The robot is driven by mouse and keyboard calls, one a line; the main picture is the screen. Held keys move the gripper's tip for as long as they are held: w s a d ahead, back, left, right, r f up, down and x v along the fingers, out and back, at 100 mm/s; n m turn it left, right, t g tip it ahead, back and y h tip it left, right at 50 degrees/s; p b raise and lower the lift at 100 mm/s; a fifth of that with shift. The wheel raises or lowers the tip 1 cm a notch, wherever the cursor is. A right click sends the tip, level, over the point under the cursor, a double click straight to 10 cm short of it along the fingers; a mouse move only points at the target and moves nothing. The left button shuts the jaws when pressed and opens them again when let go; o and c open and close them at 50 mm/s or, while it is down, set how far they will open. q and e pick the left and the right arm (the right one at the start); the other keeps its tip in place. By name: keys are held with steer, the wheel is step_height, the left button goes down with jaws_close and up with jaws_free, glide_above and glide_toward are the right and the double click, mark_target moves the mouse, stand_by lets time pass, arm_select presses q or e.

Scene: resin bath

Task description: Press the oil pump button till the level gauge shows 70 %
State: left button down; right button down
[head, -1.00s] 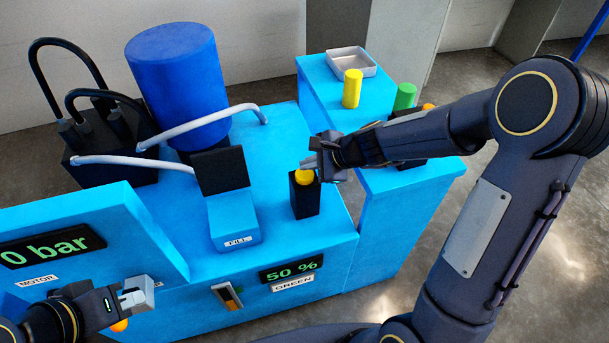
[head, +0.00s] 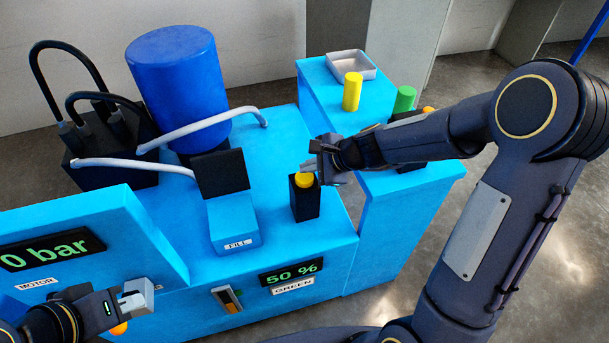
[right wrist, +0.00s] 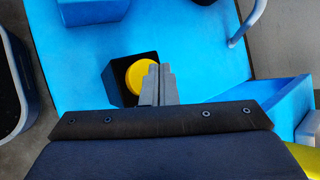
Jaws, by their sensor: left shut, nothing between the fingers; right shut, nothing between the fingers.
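A yellow button (head: 304,180) tops a black box (head: 305,203) on the blue machine's right part. It also shows in the right wrist view (right wrist: 138,76). My right gripper (head: 308,166) is shut and empty, its fingertips at the button; in the right wrist view the fingers (right wrist: 156,84) overlap the button's right side. I cannot tell whether they touch it. My left gripper (head: 141,295) is shut and empty at the lower left, in front of the machine.
A box labelled FILL (head: 235,224) with a raised black lid stands left of the button. A blue drum (head: 180,85) and grey hoses are behind it. Another display (head: 55,248) reads 0 bar.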

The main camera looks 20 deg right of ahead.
mark_target(309, 177)
steer(key=shift+f, duration=0.15)
stand_by(0.7)
steer(key=shift+f+b, duration=0.3)
steer(key=shift+b, duration=0.15)
steer(key=shift+f+b, duration=0.9)
steer(key=shift+f, duration=0.05)
stand_by(0.7)
steer(key=shift+r, duration=0.15)
steer(key=shift+r+p, duration=1.2)
steer(key=shift+p, duration=0.05)
steer(key=shift+r, duration=0.1)
step_height(309, 177, up, 5)
steer(key=p, duration=0.4)
steer(key=shift+p, duration=0.4)
